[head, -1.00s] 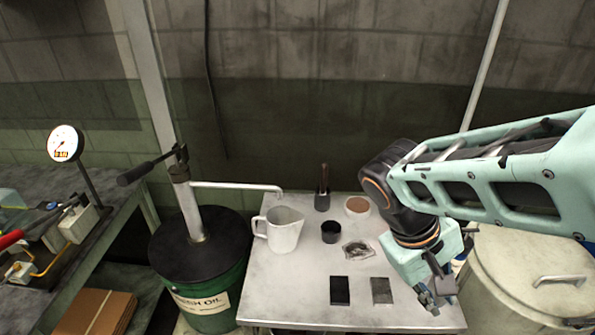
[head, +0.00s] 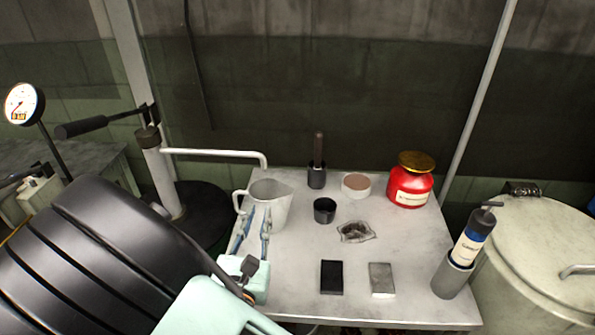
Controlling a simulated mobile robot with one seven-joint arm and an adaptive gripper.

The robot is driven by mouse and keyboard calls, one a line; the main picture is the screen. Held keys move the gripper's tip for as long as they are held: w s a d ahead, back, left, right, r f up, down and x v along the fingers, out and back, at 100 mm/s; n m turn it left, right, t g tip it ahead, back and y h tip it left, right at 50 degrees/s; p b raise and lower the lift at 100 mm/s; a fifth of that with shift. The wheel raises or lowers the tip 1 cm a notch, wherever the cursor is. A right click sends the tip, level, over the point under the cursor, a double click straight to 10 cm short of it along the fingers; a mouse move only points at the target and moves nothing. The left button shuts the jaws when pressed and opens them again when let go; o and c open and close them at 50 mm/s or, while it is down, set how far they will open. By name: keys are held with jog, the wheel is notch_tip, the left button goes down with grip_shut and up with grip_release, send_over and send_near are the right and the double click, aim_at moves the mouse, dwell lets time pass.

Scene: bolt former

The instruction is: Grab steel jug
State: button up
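The steel jug (head: 276,206), pale grey with a handle on its left and a spout on its right, stands upright at the left of the table. My gripper (head: 258,215) is in front of the jug's lower left side, fingers pointing away from the camera towards it. The two fingers are apart with a gap between them, and nothing shows held. The fingertips overlap the jug in the picture; I cannot tell whether they touch it.
The table (head: 300,255) also holds a dark cup (head: 324,211), a brush holder (head: 317,177), a round tin (head: 356,186), a red jar (head: 410,186), two flat blocks and a bottle (head: 470,238). A pump spout (head: 215,152) reaches above the jug. Bare table lies right of my gripper.

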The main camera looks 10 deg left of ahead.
jog(key=s+a+f+n+y, duration=0.2)
jog(key=a+f, duration=0.1)
jog(key=s+a+f+n+g+y, duration=0.1)
jog(key=a+f+y, duration=0.1)
jog(key=shift+a+f+n, duration=0.15)
jog(key=shift+n, duration=0.25)
send_near(235, 201)
jog(key=shift+f+b+x, duration=0.25)
jog(key=shift+b+x, duration=0.05)
jog(key=shift+x, duration=0.9)
jog(key=x, duration=0.5)
jog(key=shift+w+r, duration=0.2)
jog(key=shift+w, duration=0.2)
grip_shut()
